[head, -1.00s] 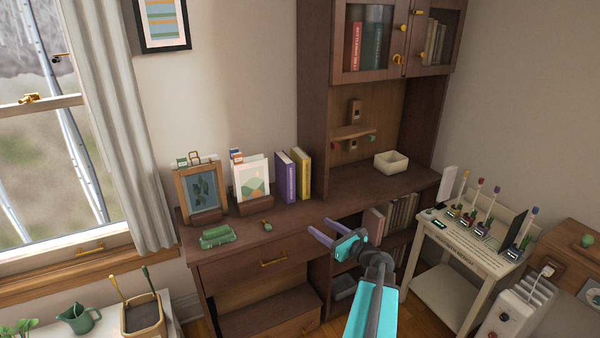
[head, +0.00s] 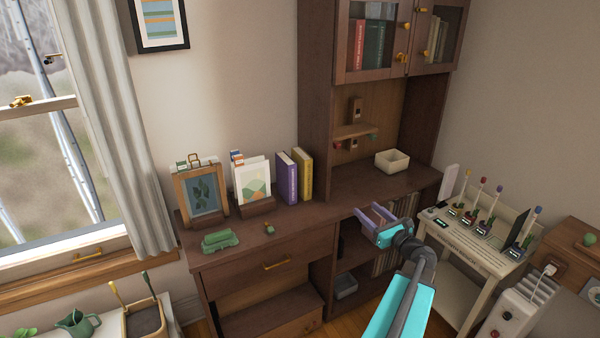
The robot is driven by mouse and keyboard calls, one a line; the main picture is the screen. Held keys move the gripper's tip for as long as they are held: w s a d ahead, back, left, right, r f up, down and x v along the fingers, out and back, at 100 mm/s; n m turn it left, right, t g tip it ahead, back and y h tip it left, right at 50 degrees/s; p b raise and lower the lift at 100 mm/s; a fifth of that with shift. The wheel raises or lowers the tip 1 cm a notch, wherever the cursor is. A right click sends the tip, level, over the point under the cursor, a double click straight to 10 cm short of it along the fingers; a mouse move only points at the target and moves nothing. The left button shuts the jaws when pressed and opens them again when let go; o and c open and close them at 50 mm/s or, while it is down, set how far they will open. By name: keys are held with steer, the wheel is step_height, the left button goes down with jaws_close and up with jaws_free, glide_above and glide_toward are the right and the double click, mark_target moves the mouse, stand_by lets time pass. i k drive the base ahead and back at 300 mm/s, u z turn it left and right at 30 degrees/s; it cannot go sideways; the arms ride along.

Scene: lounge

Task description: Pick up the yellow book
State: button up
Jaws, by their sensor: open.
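The yellow book (head: 303,174) stands upright on the brown cabinet top, against the tall hutch's side. A purple book (head: 287,177) stands upright close on its left. My gripper (head: 371,216) is open and empty. In the picture it is to the right of and below the yellow book, in front of the cabinet's right part and its lower shelf of books. It is apart from the yellow book.
A white table (head: 465,243) with small plants stands at the right. The cabinet top before the books is mostly clear.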

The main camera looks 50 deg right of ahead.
mark_target(305, 162)
steer(key=i, duration=0.85)
